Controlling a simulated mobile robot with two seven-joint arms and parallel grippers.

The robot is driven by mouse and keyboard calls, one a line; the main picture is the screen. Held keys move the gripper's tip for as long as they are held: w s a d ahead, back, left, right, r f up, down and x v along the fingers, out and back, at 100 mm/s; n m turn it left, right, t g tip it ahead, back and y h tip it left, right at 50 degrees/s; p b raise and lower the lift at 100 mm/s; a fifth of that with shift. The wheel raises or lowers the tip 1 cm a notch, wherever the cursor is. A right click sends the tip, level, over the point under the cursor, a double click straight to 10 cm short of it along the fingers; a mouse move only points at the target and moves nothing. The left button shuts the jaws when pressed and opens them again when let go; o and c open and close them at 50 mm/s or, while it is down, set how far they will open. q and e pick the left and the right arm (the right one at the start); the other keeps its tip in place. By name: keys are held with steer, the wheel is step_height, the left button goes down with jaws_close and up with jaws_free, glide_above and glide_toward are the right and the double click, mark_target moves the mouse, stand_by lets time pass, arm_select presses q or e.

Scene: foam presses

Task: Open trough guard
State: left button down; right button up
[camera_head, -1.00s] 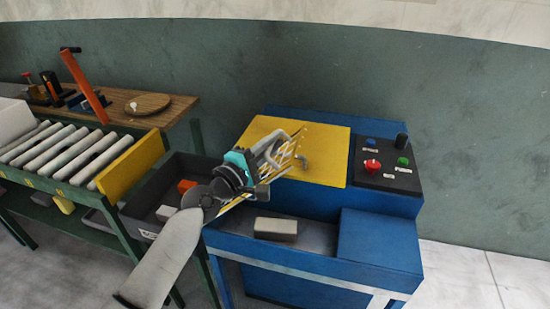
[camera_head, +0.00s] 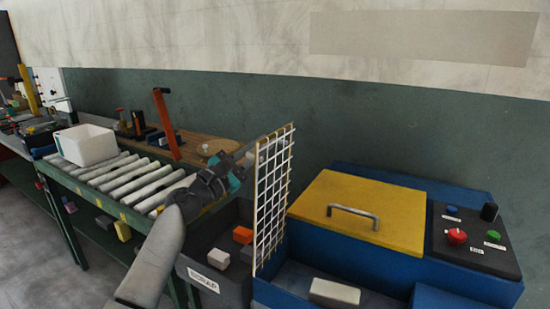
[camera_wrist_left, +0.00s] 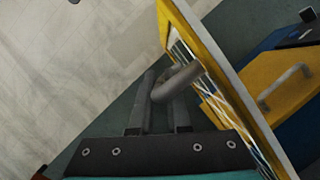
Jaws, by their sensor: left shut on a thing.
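The trough guard (camera_head: 275,190), a mesh panel with a yellow frame, stands about upright at the left end of the blue trough (camera_head: 385,302). My left gripper (camera_head: 252,156) is at its upper left side. In the left wrist view the gripper fingers (camera_wrist_left: 163,108) are shut on the guard's grey handle (camera_wrist_left: 180,82). The guard's yellow edge (camera_wrist_left: 212,62) runs along the right there. A pale block (camera_head: 334,292) lies in the trough, which is uncovered from above. My right gripper is not in view.
The yellow lid (camera_head: 375,212) with a metal handle is down on the blue press. A control panel (camera_head: 475,242) with buttons sits to its right. A dark scrap bin (camera_head: 222,285) with several blocks stands left of the trough, beside a roller conveyor (camera_head: 125,178) holding a white bin (camera_head: 86,146).

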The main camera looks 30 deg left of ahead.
arm_select(q)
steer(key=shift+a, duration=0.35)
steer(key=c, duration=0.9)
jaws_free()
steer(key=shift+f, duration=0.1)
steer(key=b+v, duration=0.1)
steer(key=v, duration=1.4)
steer(key=shift+s+b, duration=0.1)
steer(key=shift+b, duration=0.3)
